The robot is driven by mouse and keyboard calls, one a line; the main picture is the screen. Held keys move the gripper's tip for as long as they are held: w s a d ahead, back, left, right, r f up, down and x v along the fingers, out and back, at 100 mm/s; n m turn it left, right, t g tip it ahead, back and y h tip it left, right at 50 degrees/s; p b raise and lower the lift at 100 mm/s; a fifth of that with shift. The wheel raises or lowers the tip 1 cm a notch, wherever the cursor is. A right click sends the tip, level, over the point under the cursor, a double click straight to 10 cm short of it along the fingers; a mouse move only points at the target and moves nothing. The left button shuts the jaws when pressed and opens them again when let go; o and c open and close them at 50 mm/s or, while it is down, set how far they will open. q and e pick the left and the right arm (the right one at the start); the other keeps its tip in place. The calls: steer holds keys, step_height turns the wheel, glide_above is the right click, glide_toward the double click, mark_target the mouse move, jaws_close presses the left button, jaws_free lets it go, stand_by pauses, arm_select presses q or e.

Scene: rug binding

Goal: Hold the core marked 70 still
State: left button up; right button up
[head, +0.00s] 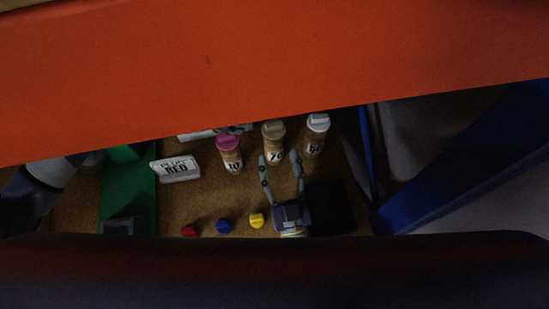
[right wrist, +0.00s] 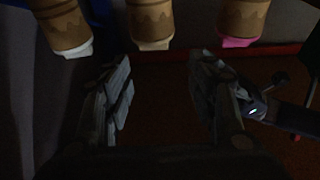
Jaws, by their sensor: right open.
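The core marked 70 (head: 275,142) is a brown cylinder with a tan cap, upright between two like cores. In the right wrist view the tan-capped core (right wrist: 151,20) is ahead of the gap between my fingers. My right gripper (head: 281,158) is open, its fingers either side of the core's lower part in the head view; it also shows in the right wrist view (right wrist: 160,85), with nothing between the fingertips. My left arm enters at the left; its gripper (head: 82,158) is dim and partly hidden by the orange beam, its fingers unclear.
A pink-capped core marked 10 (head: 230,153) stands left, a white-capped core (head: 316,136) right. A white sign (head: 175,169) lies left of them. Red (head: 190,230), blue (head: 223,226) and yellow (head: 257,220) pieces lie in front. An orange beam (head: 230,75) crosses the view.

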mark_target(274, 147)
steer(key=w+f+m+g+h, duration=0.2)
steer(key=w+f+h, duration=0.1)
steer(key=shift+a+f, duration=0.3)
steer(key=shift+a, duration=0.1)
steer(key=shift+w+a+f+g+h, duration=0.2)
steer(key=shift+w+f+g+h, duration=0.2)
steer(key=shift+f+h, duration=0.1)
steer(key=w, duration=1)
steer(key=shift+w, duration=0.3)
steer(key=shift+a, duration=0.1)
steer(key=c, duration=1)
arm_select(q)
steer(key=shift+o, duration=0.4)
arm_select(e)
steer(key=shift+c, duration=0.7)
arm_select(q)
steer(key=shift+d, duration=0.1)
